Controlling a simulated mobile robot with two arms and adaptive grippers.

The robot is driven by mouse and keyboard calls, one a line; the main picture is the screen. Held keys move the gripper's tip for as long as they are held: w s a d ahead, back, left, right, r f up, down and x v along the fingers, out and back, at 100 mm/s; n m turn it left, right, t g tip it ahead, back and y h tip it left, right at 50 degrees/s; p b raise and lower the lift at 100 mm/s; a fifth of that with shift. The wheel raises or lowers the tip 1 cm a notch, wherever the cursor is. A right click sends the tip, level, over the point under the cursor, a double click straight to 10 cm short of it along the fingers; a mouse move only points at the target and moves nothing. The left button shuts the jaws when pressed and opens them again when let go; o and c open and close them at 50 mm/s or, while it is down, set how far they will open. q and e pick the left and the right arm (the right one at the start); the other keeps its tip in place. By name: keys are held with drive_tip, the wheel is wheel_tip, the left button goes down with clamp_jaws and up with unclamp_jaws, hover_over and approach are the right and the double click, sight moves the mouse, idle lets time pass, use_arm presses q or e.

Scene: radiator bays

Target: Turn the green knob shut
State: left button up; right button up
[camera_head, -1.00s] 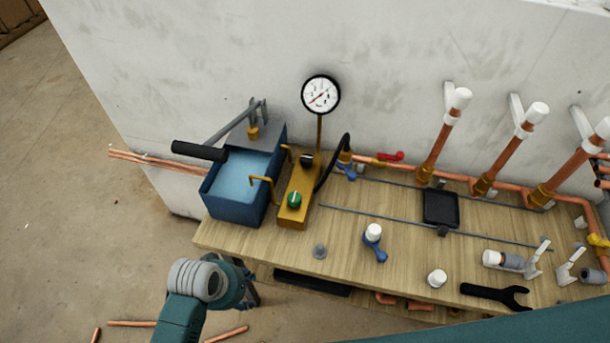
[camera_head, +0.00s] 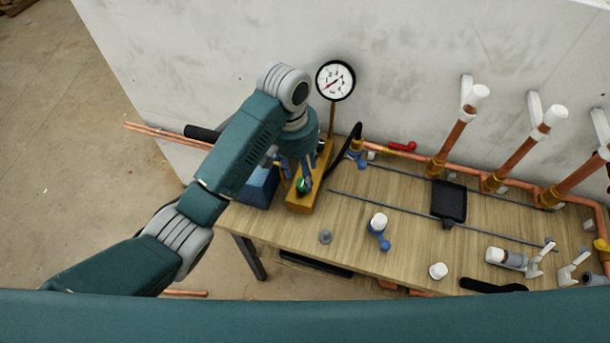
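The green knob (camera_head: 304,186) sits on the front part of the brass block (camera_head: 301,207), beside the blue water tank (camera_head: 258,187). My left arm reaches in from the left, over the tank. My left gripper (camera_head: 302,182) points down at the green knob, with dark fingers close around or just above it. I cannot tell whether the fingers touch the knob or how far apart they are. The pressure gauge (camera_head: 336,80) stands on the block's rear end. The black knob on the block is hidden behind my arm. My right gripper is not in view.
Copper pipes with white caps (camera_head: 479,93) rise along the wall at right. The bench front between block and blue valve is mostly clear.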

sight(303, 185)
use_arm(q)
drive_tip(key=shift+y, duration=0.4)
drive_tip(key=f, duration=0.2)
drive_tip(key=w+f+p, duration=0.1)
drive_tip(key=f, duration=0.1)
drive_tip(key=w+f+p, duration=0.1)
drive_tip(key=f, duration=0.1)
drive_tip(key=shift+f, duration=0.25)
drive_tip(key=shift+d+f, duration=0.1)
drive_tip(key=shift+f, duration=0.35)
drive_tip(key=shift+c, duration=0.5)
